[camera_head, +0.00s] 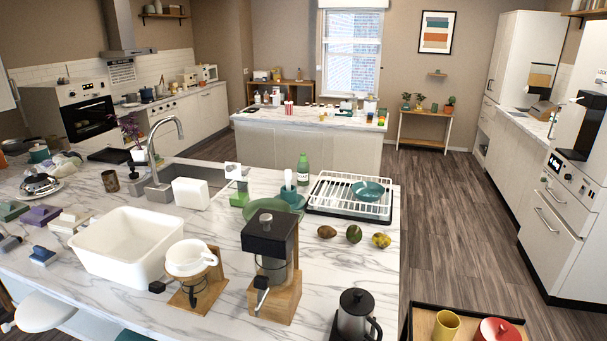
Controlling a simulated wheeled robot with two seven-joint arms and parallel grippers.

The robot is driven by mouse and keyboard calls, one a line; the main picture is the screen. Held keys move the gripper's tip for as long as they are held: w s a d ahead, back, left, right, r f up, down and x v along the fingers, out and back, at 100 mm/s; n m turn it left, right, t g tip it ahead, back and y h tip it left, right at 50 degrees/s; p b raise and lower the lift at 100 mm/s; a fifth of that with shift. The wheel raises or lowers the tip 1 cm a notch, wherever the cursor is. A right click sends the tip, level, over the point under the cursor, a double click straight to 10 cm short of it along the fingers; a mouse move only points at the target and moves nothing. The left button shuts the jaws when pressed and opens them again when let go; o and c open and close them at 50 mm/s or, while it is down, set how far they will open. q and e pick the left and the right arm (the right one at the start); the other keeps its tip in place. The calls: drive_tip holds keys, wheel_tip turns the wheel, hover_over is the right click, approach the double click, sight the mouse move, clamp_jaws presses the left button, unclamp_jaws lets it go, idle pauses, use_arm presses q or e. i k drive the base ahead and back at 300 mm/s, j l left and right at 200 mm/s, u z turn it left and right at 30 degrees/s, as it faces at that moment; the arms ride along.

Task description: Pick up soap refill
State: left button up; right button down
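No object carries a readable soap refill label, so I cannot tell for certain which one it is. A green bottle (303,169) stands upright on the marble counter, behind the dish rack's left end. A small green-and-white item (237,173) stands near the sink, and a white block-shaped container (190,193) stands at the sink's front edge. Neither of my grippers is in view, and nothing is seen held.
The marble counter (345,262) is crowded on the left, with a white basin (130,245), a pour-over stand (192,257) and a black-topped grinder (270,235). A dish rack (335,182) holds a teal bowl. Wood floor (450,235) is open on the right. A tray (415,318) stands at lower right.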

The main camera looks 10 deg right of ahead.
sight(302, 166)
drive_tip(key=z, duration=2.15)
drive_tip(key=l+z, duration=0.8)
drive_tip(key=i+l+z, duration=0.1)
drive_tip(key=l+z, duration=0.3)
drive_tip(key=i+l, duration=0.3)
drive_tip(key=i, duration=0.2)
drive_tip(key=i+l, duration=0.35)
drive_tip(key=i, duration=0.15)
drive_tip(key=i+l+z, duration=0.1)
drive_tip(key=i+l, duration=0.2)
drive_tip(key=i, duration=0.2)
drive_tip(key=i+j+u, duration=0.25)
drive_tip(key=i+u, duration=1.05)
drive_tip(key=i+l+u, duration=0.45)
drive_tip(key=i+j+u, duration=0.2)
drive_tip(key=i+u, duration=0.3)
drive_tip(key=i, duration=0.4)
drive_tip(key=i+l+u, duration=0.15)
drive_tip(key=i+u, duration=0.35)
drive_tip(key=i, duration=0.35)
drive_tip(key=i+u, duration=0.15)
drive_tip(key=i, duration=0.45)
drive_tip(key=i+u, duration=0.15)
drive_tip(key=i, duration=0.4)
drive_tip(key=i+l+u, duration=0.15)
drive_tip(key=i, duration=0.4)
drive_tip(key=i+j+u, duration=0.25)
drive_tip(key=i, duration=0.75)
drive_tip(key=i+l+u, duration=0.25)
drive_tip(key=i, duration=0.8)
